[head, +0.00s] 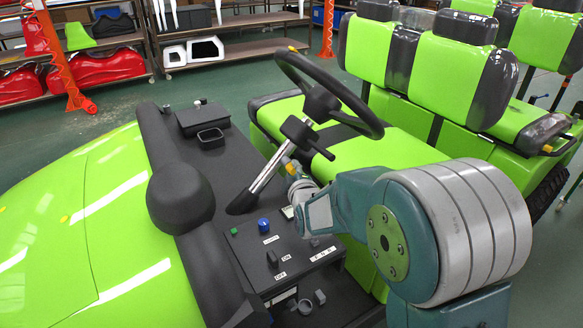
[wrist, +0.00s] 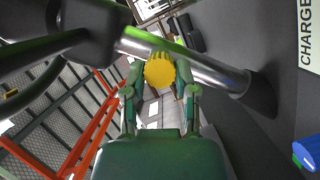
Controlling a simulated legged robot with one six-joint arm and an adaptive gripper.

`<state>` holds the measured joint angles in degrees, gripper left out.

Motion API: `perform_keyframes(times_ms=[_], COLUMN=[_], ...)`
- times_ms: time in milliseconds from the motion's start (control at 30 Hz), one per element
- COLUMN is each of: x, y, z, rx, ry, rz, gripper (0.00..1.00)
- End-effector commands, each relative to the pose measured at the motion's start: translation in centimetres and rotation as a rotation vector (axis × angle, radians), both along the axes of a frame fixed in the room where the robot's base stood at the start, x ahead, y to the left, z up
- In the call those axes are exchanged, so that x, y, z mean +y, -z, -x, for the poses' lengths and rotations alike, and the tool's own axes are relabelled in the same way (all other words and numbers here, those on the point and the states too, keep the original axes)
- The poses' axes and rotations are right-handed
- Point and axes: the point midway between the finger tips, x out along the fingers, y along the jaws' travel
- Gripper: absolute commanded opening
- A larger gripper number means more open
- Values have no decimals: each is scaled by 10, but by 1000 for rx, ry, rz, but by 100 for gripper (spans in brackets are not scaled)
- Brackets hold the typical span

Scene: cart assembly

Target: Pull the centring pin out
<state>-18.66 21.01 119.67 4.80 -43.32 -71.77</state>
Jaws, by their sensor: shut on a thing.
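The centring pin shows as a round yellow head (wrist: 159,72) in the wrist view, against the silver steering column (wrist: 195,70). A small yellow bit of it (head: 289,167) also shows in the head view beside the column (head: 266,178). My gripper (wrist: 158,84) is shut on the yellow head, one finger on each side. In the head view my gripper (head: 296,183) is at the column, below the steering wheel (head: 345,105), partly hidden by my wrist. The pin's shaft is hidden, so how deep it sits cannot be told.
The black dashboard panel (head: 290,262) with a blue knob (head: 263,224) and switches lies just below my gripper. The blue knob also shows in the wrist view (wrist: 306,155). Green seats (head: 440,80) stand behind. Shelves (head: 235,45) are farther back.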

Motion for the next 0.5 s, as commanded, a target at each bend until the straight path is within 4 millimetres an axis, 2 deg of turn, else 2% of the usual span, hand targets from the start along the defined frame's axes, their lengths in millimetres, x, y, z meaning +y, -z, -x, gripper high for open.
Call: perform_keyframes(times_ms=[500], x=[-14], y=[0], z=[22], rx=[1], ry=[-2], rz=[2], gripper=[0])
